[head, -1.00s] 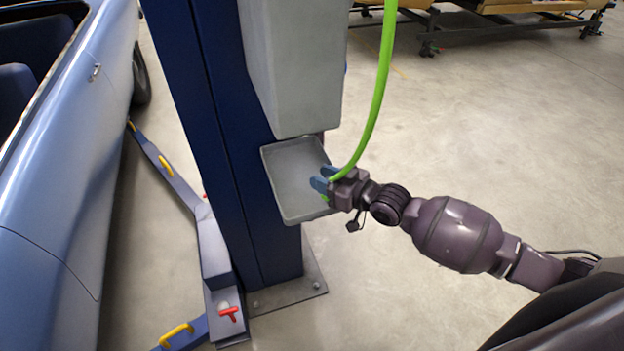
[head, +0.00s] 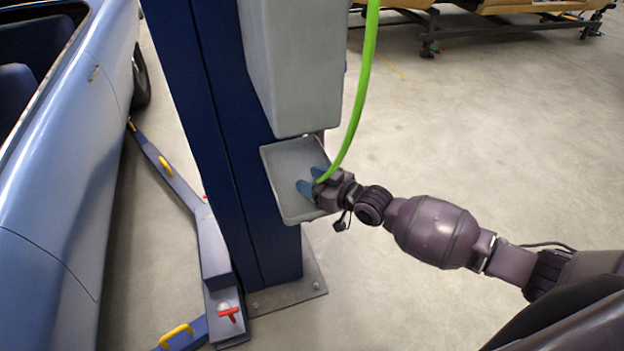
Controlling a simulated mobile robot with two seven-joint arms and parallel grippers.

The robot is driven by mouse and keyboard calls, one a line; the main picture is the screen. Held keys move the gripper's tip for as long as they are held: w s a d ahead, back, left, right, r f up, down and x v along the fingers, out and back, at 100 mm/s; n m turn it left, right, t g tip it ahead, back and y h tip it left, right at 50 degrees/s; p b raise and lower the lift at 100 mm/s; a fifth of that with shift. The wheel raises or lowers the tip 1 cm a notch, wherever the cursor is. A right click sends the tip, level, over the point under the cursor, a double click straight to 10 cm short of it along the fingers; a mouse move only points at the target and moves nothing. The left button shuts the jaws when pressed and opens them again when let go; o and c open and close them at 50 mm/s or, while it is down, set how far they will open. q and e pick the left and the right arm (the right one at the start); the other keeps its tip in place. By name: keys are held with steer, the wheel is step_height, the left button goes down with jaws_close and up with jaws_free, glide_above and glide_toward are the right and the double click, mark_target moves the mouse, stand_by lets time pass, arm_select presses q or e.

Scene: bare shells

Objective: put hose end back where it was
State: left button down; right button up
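The bright green hose (head: 357,110) hangs from above the top edge and curves down to the grey tray (head: 274,172) on the blue post. Its lower end is at my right gripper (head: 312,181), at the base of the blue fingers; the tip itself is hidden. My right gripper is over the right side of the tray, its two fingers spread apart and pointing left into it. I cannot tell whether the hose end touches the tray floor. My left gripper is not in view.
The blue lift post (head: 215,130) carries a grey box (head: 295,70) just above the tray. A light blue car (head: 60,190) stands at left, with lift arms (head: 212,250) low beside it. The floor at right is clear. A wheeled rack (head: 480,28) stands behind.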

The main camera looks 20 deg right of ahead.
steer(key=shift+o, duration=0.5)
steer(key=shift+r, duration=0.2)
steer(key=v, duration=1.2)
steer(key=shift+f, duration=0.15)
